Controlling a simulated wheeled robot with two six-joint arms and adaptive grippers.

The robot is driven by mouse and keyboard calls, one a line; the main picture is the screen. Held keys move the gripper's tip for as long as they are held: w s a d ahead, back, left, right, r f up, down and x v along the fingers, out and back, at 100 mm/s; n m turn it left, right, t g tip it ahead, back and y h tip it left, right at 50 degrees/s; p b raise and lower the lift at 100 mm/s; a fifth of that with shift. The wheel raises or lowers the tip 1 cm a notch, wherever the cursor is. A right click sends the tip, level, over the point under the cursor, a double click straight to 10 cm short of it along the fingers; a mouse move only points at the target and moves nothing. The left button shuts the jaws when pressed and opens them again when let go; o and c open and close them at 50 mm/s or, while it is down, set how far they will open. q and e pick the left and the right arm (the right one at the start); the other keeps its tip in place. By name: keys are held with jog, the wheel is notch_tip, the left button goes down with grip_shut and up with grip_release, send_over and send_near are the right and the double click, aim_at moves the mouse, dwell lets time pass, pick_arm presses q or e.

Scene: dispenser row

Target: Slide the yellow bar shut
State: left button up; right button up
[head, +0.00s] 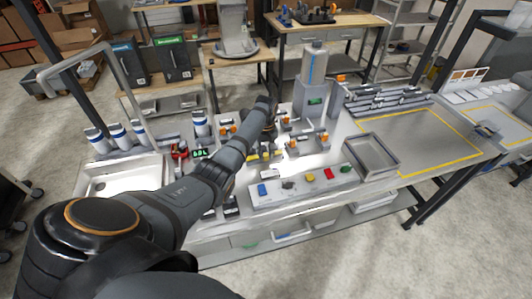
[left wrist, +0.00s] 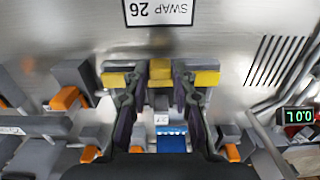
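In the left wrist view, yellow pieces of the bar (left wrist: 160,70) show between and outside my fingertips, with grey blocks beside them. My left gripper (left wrist: 161,85) reaches down over the bar, one dark finger on each side of the middle yellow piece. The fingers stand apart; I cannot tell whether they touch it. In the head view, yellow parts of the bar (head: 265,156) lie on the bench unit below my left gripper (head: 263,143), partly hidden by my arm. My right gripper is not in view.
Orange-handled valves (head: 292,143) stand close to the bar, and one also shows in the left wrist view (left wrist: 65,98). A button panel (head: 303,186) is in front, and a grey tray (head: 372,153) lies to the right. A "SWAP 26" label (left wrist: 160,12) is on the metal surface.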

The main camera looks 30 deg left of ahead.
pick_arm(q)
grip_shut()
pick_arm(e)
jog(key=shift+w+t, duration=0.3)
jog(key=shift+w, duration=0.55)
pick_arm(q)
jog(key=shift+w+a+f+b, duration=0.1)
jog(key=shift+w+a+b, duration=0.15)
jog(key=shift+b, duration=0.15)
jog(key=shift+w+a+b, duration=0.35)
jog(key=shift+a+b, duration=0.05)
jog(key=shift+r, duration=0.3)
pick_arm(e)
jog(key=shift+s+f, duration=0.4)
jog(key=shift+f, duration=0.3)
pick_arm(q)
jog(key=shift+o, duration=1.8)
grip_release()
jog(key=shift+o, duration=1.2)
jog(key=shift+a+f, duration=0.1)
jog(key=shift+f, duration=0.05)
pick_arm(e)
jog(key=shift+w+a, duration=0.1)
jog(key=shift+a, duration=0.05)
